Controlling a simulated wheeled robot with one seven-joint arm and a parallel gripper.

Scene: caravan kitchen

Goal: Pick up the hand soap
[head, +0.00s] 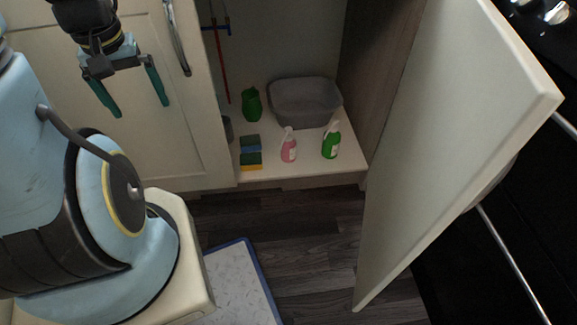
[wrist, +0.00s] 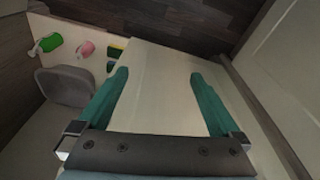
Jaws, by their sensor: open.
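A pink bottle (head: 289,149) with a white top stands on the cabinet floor near its front edge. A green bottle (head: 330,144) with a white top stands just right of it. No label is readable, so I cannot tell for certain which is the hand soap; the pink one looks like it. Both show at the upper left of the wrist view, pink (wrist: 86,49) and green (wrist: 48,43). My gripper (head: 140,109) is open and empty, up and left of the bottles in the head view, apart from them. Its teal fingers also show in the wrist view (wrist: 158,75).
Sponges (head: 250,161) lie left of the pink bottle. A grey basin (head: 305,103) and a dark green container (head: 252,104) stand behind. The open cabinet door (head: 455,150) juts out at right; a pale cabinet door (head: 110,90) is at left.

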